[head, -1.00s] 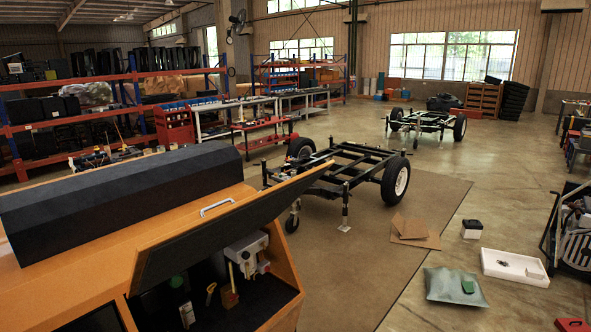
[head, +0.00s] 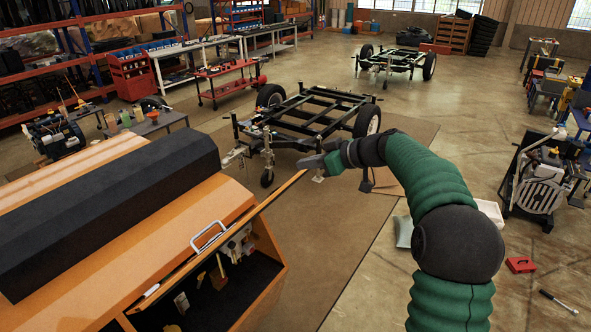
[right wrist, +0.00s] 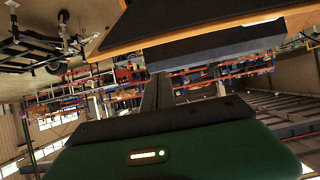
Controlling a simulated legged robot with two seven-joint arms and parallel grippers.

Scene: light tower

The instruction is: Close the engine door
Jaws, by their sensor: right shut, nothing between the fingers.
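The engine door (head: 262,205) is a long orange panel on the side of the orange light tower housing (head: 130,265). It stands raised, seen nearly edge-on, with a silver handle (head: 208,235) on its outer face. Below it the dark engine compartment (head: 245,278) is open, with small fittings inside. My right gripper (head: 312,165) is shut and empty near the door's far outer corner; I cannot tell whether it touches. In the right wrist view an orange surface (right wrist: 185,28) crosses the top, beyond the gripper. My left gripper is not in view.
A black wheeled chassis frame (head: 310,120) stands beyond the door. A long black box-shaped cover (head: 110,205) lies along the housing top. A red box (head: 520,265) and a machine with a white grille (head: 535,185) are on the right. The floor between is mostly clear.

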